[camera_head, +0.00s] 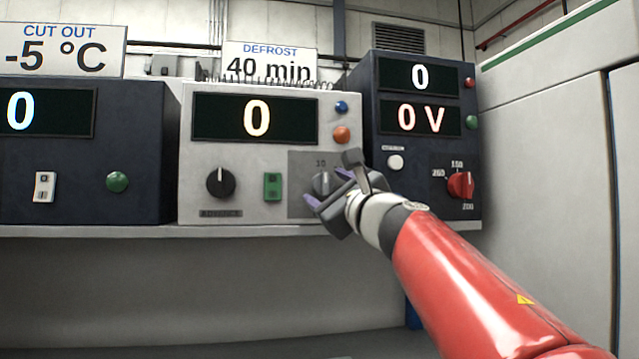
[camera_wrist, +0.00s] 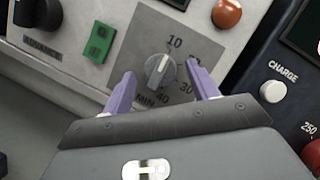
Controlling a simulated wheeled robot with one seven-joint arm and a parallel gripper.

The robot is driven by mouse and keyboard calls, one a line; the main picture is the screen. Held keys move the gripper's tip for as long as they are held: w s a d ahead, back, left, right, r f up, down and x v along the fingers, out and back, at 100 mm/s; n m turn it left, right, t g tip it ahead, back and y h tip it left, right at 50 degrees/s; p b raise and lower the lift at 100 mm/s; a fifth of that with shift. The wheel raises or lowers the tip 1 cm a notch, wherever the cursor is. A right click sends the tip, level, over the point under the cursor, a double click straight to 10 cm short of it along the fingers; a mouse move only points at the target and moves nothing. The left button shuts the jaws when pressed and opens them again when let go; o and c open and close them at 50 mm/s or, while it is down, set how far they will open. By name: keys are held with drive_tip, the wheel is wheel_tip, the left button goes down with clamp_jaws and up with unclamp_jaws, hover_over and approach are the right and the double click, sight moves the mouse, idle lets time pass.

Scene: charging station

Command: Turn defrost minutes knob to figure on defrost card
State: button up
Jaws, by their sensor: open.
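The defrost card (camera_head: 268,64) stands on top of the middle white unit and reads "DEFROST 40 min". The minutes knob (camera_wrist: 159,73) is grey with a white pointer line, on a grey dial plate (camera_wrist: 190,40) marked 10, 30, 40 and MIN; another mark is partly hidden by a finger. The pointer is turned up towards the 10 side. My gripper (camera_wrist: 160,72) is open, with one purple finger on each side of the knob; I cannot tell whether either touches it. In the head view the knob (camera_head: 322,184) is partly covered by my gripper (camera_head: 327,189).
The unit's display (camera_head: 255,118) shows 0. A black ADVANCE knob (camera_head: 220,183) and a green switch (camera_head: 272,187) sit left of the dial. The dark unit at right has a CHARGE button (camera_wrist: 272,91) and a red knob (camera_head: 460,185).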

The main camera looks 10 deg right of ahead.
drive_tip(key=shift+w, duration=0.2)
drive_tip(key=shift+c, duration=0.3)
drive_tip(key=c, duration=0.9)
drive_tip(key=shift+c, duration=0.2)
